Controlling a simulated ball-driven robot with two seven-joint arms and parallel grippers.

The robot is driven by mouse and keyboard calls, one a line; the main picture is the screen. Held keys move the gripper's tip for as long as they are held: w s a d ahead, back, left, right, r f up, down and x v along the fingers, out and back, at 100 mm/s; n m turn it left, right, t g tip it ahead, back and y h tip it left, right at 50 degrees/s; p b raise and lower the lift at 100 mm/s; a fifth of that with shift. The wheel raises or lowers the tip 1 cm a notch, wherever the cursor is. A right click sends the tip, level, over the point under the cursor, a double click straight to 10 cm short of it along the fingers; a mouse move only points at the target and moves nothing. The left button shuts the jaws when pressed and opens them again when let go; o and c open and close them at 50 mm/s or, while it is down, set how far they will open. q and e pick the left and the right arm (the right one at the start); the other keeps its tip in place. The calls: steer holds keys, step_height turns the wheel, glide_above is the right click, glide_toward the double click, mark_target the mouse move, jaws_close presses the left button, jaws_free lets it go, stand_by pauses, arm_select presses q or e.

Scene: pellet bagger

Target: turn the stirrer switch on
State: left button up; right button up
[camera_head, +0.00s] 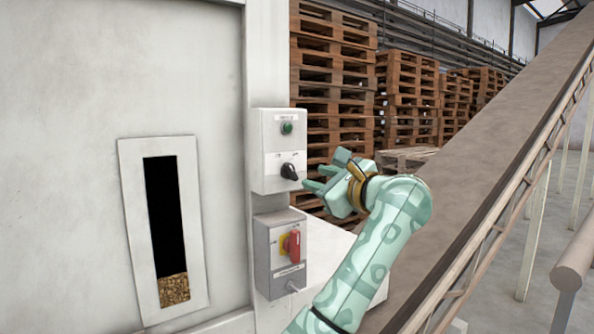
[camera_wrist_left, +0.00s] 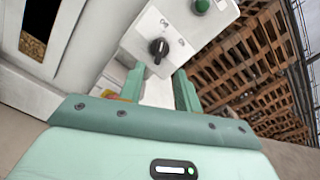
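The stirrer switch looks to be the black rotary knob (camera_head: 289,171) on the white control box (camera_head: 264,153), below a green button or lamp (camera_head: 287,128). Its small labels are too blurred to read. The knob sits at a slant in the head view. My left gripper (camera_head: 322,173) is open and empty, just right of the knob, its fingers towards the box. In the left wrist view the knob (camera_wrist_left: 158,48) lies just beyond and between the tips of my left gripper (camera_wrist_left: 159,72), apart from them. My right gripper is not in view.
A grey box (camera_head: 263,258) with a red and yellow switch (camera_head: 290,245) is under the control box. A window (camera_head: 174,276) at left shows pellets low down. A sloping conveyor (camera_head: 490,160) runs along the right. Stacked pallets (camera_head: 335,80) stand behind.

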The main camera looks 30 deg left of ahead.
mark_target(293, 171)
arm_select(q)
steer(key=p+x, duration=0.1)
steer(key=x, duration=0.7)
steer(key=shift+a, duration=0.1)
jaws_close()
